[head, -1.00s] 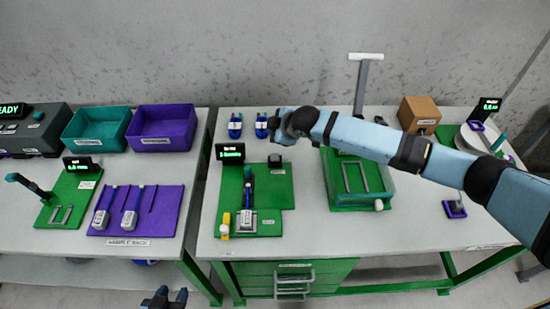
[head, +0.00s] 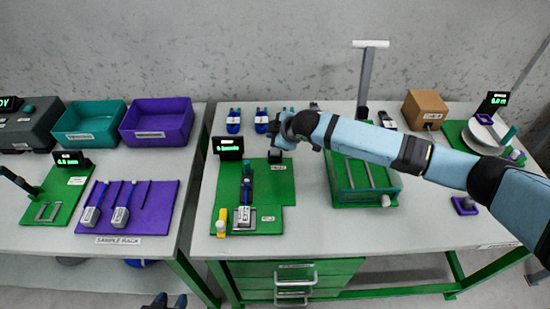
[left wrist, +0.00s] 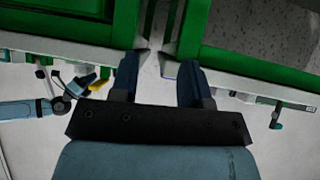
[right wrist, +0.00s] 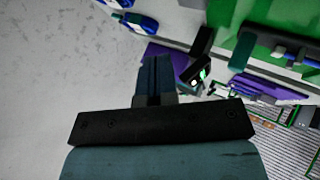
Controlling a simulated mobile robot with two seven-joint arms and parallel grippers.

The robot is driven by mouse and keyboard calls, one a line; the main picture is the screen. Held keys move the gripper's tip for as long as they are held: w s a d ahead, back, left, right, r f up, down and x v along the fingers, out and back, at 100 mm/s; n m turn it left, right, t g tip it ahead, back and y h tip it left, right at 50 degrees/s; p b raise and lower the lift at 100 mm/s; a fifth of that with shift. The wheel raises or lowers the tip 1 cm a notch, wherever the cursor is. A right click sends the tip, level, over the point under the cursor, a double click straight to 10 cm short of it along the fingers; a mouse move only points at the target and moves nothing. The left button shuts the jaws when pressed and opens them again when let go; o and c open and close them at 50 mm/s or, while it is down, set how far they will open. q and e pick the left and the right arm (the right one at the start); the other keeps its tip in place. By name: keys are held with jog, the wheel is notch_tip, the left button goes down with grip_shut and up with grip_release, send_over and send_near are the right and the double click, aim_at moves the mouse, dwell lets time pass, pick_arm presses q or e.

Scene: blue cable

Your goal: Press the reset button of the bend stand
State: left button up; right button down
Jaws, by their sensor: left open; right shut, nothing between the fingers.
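The bend stand is a green plate (head: 270,190) on the right table, with a small black display (head: 229,146) showing green text at its back left. A dark block (head: 275,157) at the plate's back right looks like the reset button; a small label lies in front of it. A blue cable with a grey labelled end (head: 244,216) lies on the plate. My right gripper (head: 276,141) is shut and empty, just behind and above the dark block; contact cannot be told. Its closed fingers show in the right wrist view (right wrist: 155,66). My left gripper (head: 168,301) is open, low before the tables.
A yellow item (head: 221,222) is at the plate's left edge. Blue clips (head: 233,121) lie behind the stand. A green fixture (head: 340,199) stands to the right under my right arm. The left table holds a purple sample rack (head: 150,222) and two bins (head: 156,122).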

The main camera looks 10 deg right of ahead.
aim_at(274, 152)
notch_tip(274, 152, down, 3)
jog(key=shift+f, duration=0.1)
pick_arm(q)
jog(key=shift+w+d+f, duration=0.2)
jog(key=shift+w+d, duration=0.05)
jog(key=shift+w, duration=0.05)
pick_arm(e)
jog(key=shift+f, duration=0.1)
pick_arm(q)
jog(key=shift+a+f, duration=0.15)
jog(key=shift+a, duration=0.05)
dwell(0.4)
jog(key=shift+d, duration=0.25)
dwell(0.5)
jog(key=shift+a, duration=0.15)
pick_arm(e)
jog(key=shift+f, duration=0.15)
jog(key=shift+f, duration=0.3)
jog(key=shift+f, duration=0.15)
dwell(0.5)
